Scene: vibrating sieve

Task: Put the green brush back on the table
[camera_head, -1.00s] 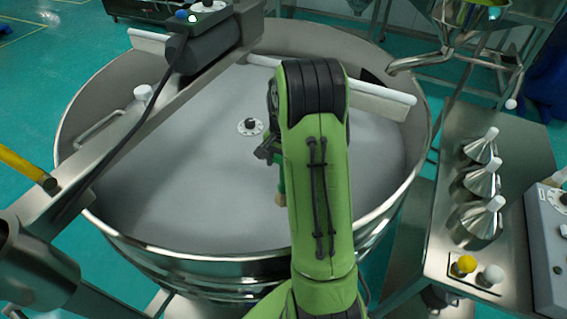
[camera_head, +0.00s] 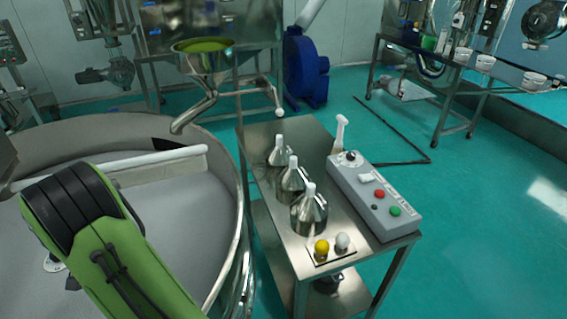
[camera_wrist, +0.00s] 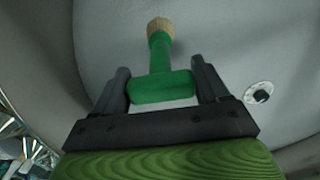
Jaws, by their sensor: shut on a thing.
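The green brush (camera_wrist: 160,55) has a green handle and a pale bristle tip, and it shows in the wrist view. My gripper (camera_wrist: 162,84) is shut on the wide end of its handle, with one black finger on each side. The bristle end points away from the gripper, over the grey floor of the round sieve. In the head view my green arm hides the gripper and the brush. The steel table (camera_head: 258,136) stands right of the sieve.
A spouted hopper (camera_head: 205,75) hangs behind.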

